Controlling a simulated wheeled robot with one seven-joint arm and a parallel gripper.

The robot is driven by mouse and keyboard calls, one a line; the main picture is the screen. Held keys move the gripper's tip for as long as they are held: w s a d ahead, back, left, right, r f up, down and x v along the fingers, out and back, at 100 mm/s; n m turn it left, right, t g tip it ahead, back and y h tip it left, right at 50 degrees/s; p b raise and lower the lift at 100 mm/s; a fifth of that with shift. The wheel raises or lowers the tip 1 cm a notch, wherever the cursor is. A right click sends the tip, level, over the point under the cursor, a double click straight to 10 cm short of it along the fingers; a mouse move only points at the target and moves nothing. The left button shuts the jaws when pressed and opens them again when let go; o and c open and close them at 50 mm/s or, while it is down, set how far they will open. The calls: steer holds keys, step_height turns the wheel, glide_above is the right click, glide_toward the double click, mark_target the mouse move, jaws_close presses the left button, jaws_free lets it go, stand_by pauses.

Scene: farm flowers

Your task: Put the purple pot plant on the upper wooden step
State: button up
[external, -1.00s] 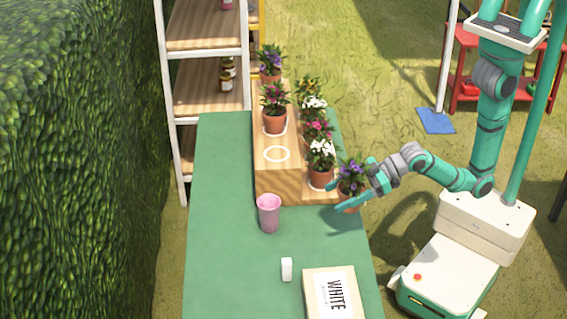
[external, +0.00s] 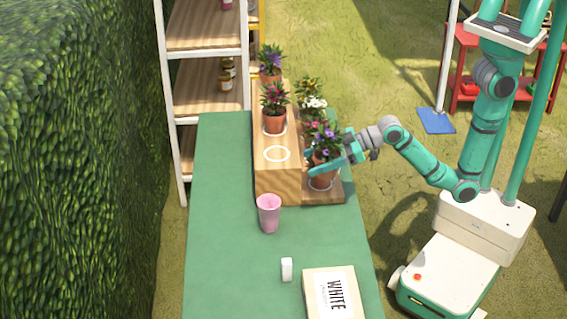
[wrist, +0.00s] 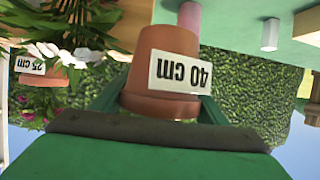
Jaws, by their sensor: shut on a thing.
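The purple pot plant (external: 325,133) has violet flowers and a terracotta pot. My gripper (external: 325,164) is shut on its pot, in front of the lower step's plants in the external view. In the wrist view the held pot (wrist: 136,82) carries an upside-down "40 cm" label between my gripper's fingers (wrist: 165,100). The upper wooden step (external: 278,176) lies to the left of the held plant. It has an empty white ring (external: 277,154) near its front. A plant with dark pink flowers (external: 274,108) stands farther back on it.
The lower wooden step (external: 328,194) holds several potted plants, partly hidden by the held plant. A pink cup (external: 269,213), a small white object (external: 286,269) and a "WHITE" box (external: 334,292) stand on the green table (external: 225,250). The table's left side is clear.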

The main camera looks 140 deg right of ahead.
steer(key=s+d+r+m, duration=0.1)
steer(key=s+d+r, duration=0.4)
steer(key=s+d, duration=0.25)
steer(key=s+d+r+g+h, duration=0.1)
steer(key=s+d+r, duration=0.3)
steer(key=s+d, duration=0.4)
steer(key=s+d+r+m, duration=0.1)
steer(key=s+d+r, duration=0.45)
steer(key=d, duration=0.45)
steer(key=w+d+f, duration=0.1)
steer(key=d+f, duration=0.2)
steer(key=d, duration=0.1)
steer(key=w+d+f, duration=0.2)
steer(key=d+f, duration=0.1)
steer(key=d, duration=0.1)
steer(key=w+d+f, duration=0.1)
steer(key=d+f, duration=0.3)
steer(key=shift+w+d, duration=0.2)
steer(key=shift+f, duration=1.55)
steer(key=shift+f, duration=0.1)
steer(key=o, duration=1.4)
steer(key=shift+f, duration=0.1)
